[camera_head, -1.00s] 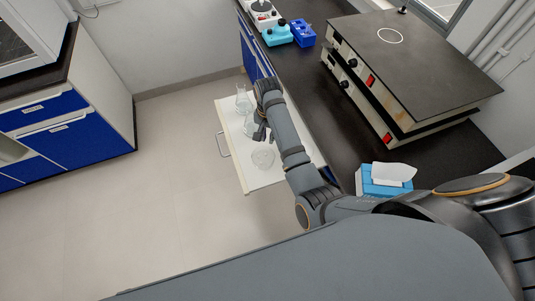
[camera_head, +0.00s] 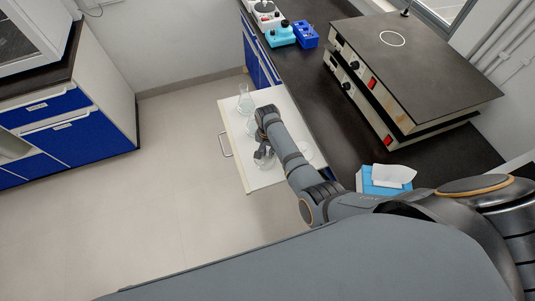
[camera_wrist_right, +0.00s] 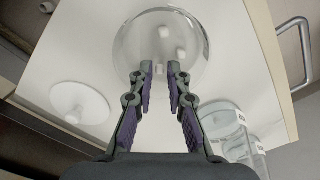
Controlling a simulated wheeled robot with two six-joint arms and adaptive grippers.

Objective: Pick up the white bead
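Small white beads lie in a round clear glass dish (camera_wrist_right: 122,48) in the right wrist view. One bead (camera_wrist_right: 164,31) is toward the dish's far side and another bead (camera_wrist_right: 180,53) is nearer the fingertips. My right gripper (camera_wrist_right: 160,68) is open, with a narrow gap between its fingertips, which overlap the dish's near part in the picture. Nothing shows between the fingers. In the head view my right gripper (camera_head: 263,156) is over the open drawer and covers most of the dish. My left gripper is not in view.
The open white drawer (camera_head: 239,160) also holds a glass flask (camera_head: 245,99) at its far end. A white disc-shaped piece (camera_wrist_right: 80,103) and glass beakers (camera_wrist_right: 222,120) flank the gripper. The black bench (camera_head: 320,115) edges the drawer on the right.

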